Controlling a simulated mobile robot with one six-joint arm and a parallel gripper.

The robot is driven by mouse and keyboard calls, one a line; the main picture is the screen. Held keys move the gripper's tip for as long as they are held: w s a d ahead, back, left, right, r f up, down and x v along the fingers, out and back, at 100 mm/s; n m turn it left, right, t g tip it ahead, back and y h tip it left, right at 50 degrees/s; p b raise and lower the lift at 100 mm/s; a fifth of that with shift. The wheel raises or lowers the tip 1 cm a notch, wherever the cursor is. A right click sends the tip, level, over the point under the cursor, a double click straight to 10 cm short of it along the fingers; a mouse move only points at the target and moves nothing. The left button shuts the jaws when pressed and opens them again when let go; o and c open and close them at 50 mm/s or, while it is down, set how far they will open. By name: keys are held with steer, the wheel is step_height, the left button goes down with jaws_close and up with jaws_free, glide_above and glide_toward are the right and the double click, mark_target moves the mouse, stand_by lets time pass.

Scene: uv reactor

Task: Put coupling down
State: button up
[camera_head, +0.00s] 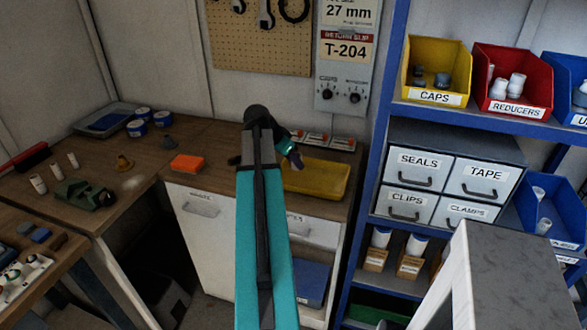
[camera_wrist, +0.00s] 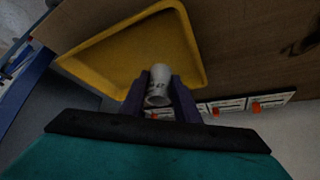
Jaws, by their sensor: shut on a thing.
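The coupling (camera_wrist: 158,92) is a short white cylinder with dark printed marks. My gripper (camera_wrist: 160,84) is shut on it, with a dark finger on either side, in the wrist view. The yellow tray (camera_wrist: 115,55) lies beyond the coupling in that view; I cannot tell how far the coupling is above it. In the head view the yellow tray (camera_head: 322,182) lies on the wooden bench, just right of my teal arm. There my arm hides the coupling and most of the gripper.
White cards with orange pieces (camera_head: 317,139) lie behind the tray. The blue shelf (camera_head: 375,120) stands close on the right.

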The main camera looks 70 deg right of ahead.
mark_target(294, 169)
steer(key=shift+f+p, duration=0.65)
steer(key=shift+f, duration=1.1)
steer(key=shift+f, duration=0.2)
steer(key=o, duration=1)
steer(key=shift+r, duration=0.25)
steer(key=shift+b+v, duration=1.15)
steer(key=shift+v, duration=4.8)
